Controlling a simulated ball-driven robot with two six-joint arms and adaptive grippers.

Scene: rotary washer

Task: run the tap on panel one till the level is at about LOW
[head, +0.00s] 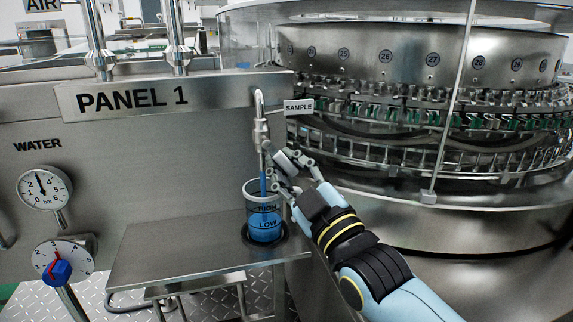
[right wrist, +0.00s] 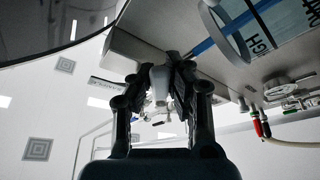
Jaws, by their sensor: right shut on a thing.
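The sample tap (head: 260,135) hangs from the front of panel one (head: 215,105), with a SAMPLE tag (head: 299,107) beside it. A blue stream (head: 263,185) runs from its spout into a clear beaker (head: 249,200) marked HIGH and LOW. Blue liquid (head: 266,235) fills the lower part, around the LOW lettering; its exact surface is hard to tell. My right gripper (head: 284,163) is shut on the tap's handle, just right of the spout. In the right wrist view its fingers (right wrist: 161,85) close around the pale handle (right wrist: 159,82). My left gripper is out of view.
The beaker stands on a steel shelf (head: 160,255) below the tap. A water gauge (head: 44,187) and a blue-red dial (head: 58,270) are at the left. The large rotary washer (head: 430,60) fills the right, close behind my right arm.

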